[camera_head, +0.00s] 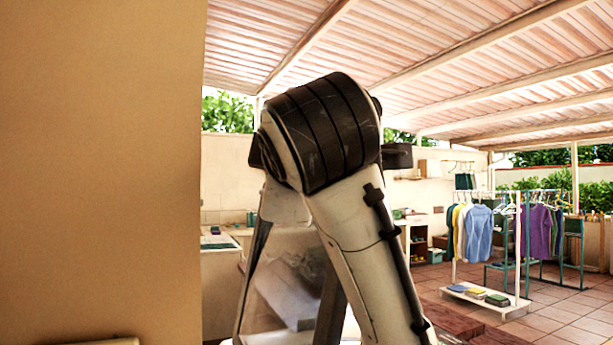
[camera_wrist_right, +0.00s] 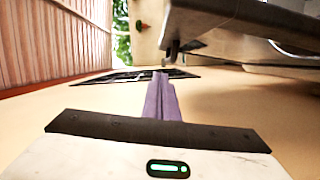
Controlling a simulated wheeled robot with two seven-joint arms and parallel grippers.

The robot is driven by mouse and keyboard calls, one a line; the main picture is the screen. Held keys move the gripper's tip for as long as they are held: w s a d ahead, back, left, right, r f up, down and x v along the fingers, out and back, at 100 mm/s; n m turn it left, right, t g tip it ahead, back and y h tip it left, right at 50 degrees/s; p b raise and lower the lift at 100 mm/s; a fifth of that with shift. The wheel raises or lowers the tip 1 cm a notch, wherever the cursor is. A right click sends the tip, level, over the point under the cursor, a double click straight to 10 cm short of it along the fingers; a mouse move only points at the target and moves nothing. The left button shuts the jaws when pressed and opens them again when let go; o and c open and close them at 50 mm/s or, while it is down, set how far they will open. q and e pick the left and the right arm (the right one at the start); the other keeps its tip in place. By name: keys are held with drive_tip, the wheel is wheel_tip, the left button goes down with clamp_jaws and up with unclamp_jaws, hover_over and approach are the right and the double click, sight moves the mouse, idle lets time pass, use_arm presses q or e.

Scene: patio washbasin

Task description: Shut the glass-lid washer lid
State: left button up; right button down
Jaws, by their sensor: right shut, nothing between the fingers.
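In the head view, what looks like the washer's raised glass lid (camera_head: 285,290) stands tilted up, a see-through panel in a grey frame. One of my arm links crosses in front and hides much of it, and the washer's body is not clearly seen. In the right wrist view my right gripper (camera_wrist_right: 161,76) is shut and empty, its purple fingers together. A grey, hard-edged part (camera_wrist_right: 240,28) is close to the upper right of the fingertips, apart from them in the picture; I cannot tell whether it is the lid. My left gripper is not in view.
A tan wall (camera_head: 100,170) fills the left of the head view. A clothes rack (camera_head: 518,235) with hanging garments stands at the right, with folded cloths on its low shelf. A counter (camera_head: 222,242) is behind at the left. Tiled floor (camera_head: 565,318) is open at the far right.

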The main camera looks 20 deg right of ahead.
use_arm(q)
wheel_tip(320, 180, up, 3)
drive_tip(key=p, duration=0.2)
drive_tip(key=shift+p, duration=0.4)
use_arm(e)
drive_tip(key=w+d+f, duration=0.1)
drive_tip(key=w+d, duration=0.4)
drive_tip(key=w, duration=0.3)
drive_tip(key=shift+w+d, duration=0.25)
drive_tip(key=shift+d, duration=0.15)
drive_tip(key=shift+f, duration=0.1)
